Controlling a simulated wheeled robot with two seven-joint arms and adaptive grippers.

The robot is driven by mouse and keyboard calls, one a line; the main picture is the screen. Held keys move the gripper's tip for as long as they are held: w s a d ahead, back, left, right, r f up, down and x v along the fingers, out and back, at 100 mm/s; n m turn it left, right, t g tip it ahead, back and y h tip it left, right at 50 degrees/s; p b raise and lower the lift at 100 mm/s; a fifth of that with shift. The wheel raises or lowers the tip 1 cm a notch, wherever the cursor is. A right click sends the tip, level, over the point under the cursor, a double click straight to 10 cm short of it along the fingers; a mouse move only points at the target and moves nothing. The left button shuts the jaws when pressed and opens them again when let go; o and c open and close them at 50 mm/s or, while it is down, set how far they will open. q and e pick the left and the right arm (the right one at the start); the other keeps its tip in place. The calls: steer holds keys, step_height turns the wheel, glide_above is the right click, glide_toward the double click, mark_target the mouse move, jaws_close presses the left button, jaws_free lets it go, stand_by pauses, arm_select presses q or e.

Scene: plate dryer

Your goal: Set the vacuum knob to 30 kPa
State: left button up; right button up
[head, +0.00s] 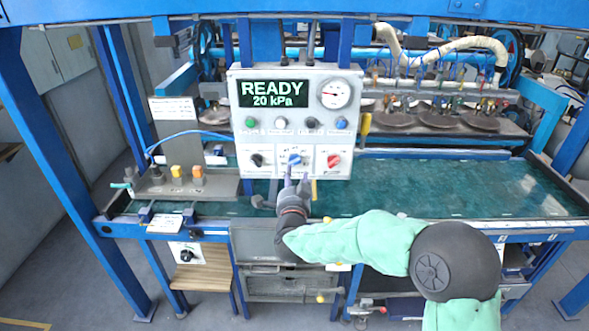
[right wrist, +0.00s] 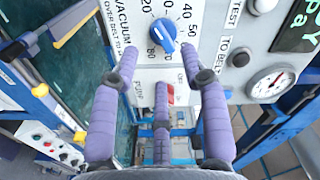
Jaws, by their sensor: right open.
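The vacuum knob is the blue knob (head: 294,160) in the middle of the lower row on the white control panel (head: 241,143). The panel's display (head: 272,94) reads READY and 20 kPa. In the right wrist view the blue knob (right wrist: 163,36) sits in a numbered dial, its white line tilted to the upper left. My right gripper (head: 296,178) is just in front of and below the knob. Its purple fingers (right wrist: 158,62) are spread open, two tips either side of the knob and a third below, with nothing held. Finger contact cannot be told. My left gripper is not seen.
A black knob (head: 257,160) and a red knob (head: 333,161) flank the blue one closely. Several push buttons and a round gauge (head: 335,94) are above. A green belt (head: 440,188) runs below and behind the panel.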

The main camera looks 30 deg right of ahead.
mark_target(295, 162)
steer(key=x, duration=0.6)
steer(key=shift+b, duration=0.3)
jaws_close()
